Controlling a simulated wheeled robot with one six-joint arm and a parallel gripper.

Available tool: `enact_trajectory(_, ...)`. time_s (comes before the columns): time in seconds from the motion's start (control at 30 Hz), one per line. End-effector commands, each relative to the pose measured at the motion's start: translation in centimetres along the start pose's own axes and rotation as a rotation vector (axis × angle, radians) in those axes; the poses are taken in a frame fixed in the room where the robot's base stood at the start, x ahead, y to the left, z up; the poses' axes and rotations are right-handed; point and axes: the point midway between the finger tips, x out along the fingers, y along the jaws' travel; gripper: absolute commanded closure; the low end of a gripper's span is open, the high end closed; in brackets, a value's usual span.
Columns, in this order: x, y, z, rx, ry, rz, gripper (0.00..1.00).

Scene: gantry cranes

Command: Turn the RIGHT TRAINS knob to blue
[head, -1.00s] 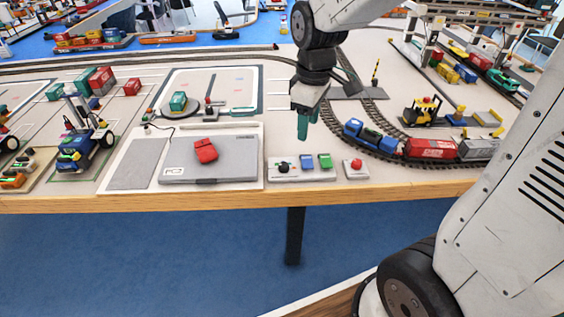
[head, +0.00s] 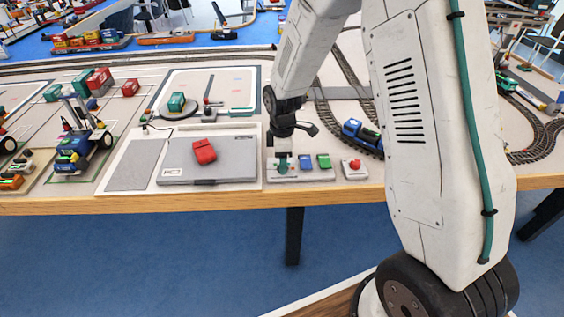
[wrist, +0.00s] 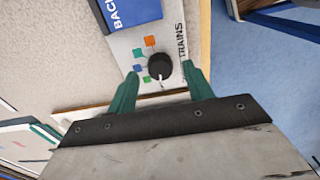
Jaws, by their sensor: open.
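The black TRAINS knob (wrist: 158,67) sits on a light panel (wrist: 173,30) in the wrist view. Orange, teal, blue and green marks lie in an arc along its left side; the blue mark (wrist: 137,68) is at mid-left. A small white line shows at the knob's lower edge, apart from the blue mark. My gripper (wrist: 160,73) is open, with one green finger on each side of the knob; I cannot tell whether they touch it. In the head view my gripper (head: 283,162) is down at the panel's left end and hides the knob.
A blue block marked BACK (wrist: 130,10) is beside the knob. In the head view, a green block (head: 323,161), a red button box (head: 354,168) and a grey laptop-like case (head: 208,160) are close by. The table's wooden edge (head: 230,202) runs in front.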

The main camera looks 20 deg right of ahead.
Motion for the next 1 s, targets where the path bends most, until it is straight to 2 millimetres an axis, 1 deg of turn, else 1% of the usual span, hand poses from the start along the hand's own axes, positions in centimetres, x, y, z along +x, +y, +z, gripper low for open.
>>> enact_trajectory(0.03,0.6,-0.03,0.02,0.0,-0.001,-0.002,0.49)
enact_trajectory(0.13,1.18,-0.02,0.03,0.001,0.0,-0.001,0.49)
enact_trajectory(0.4,1.38,0.0,0.04,0.001,0.0,0.001,0.49)
enact_trajectory(0.43,1.37,0.0,0.04,0.001,0.0,0.001,0.51)
enact_trajectory(0.47,1.37,0.0,0.04,0.001,0.0,0.001,0.6)
enact_trajectory(0.5,1.37,0.0,0.04,0.001,0.0,0.0,0.71)
enact_trajectory(0.57,1.36,0.0,0.04,0.001,0.0,0.0,0.88)
enact_trajectory(0.6,1.36,0.0,0.04,0.001,0.0,0.0,0.93)
enact_trajectory(0.83,1.35,0.01,0.03,0.012,0.0,0.001,0.93)
enact_trajectory(1.0,1.34,0.02,0.02,0.059,0.0,0.001,0.93)
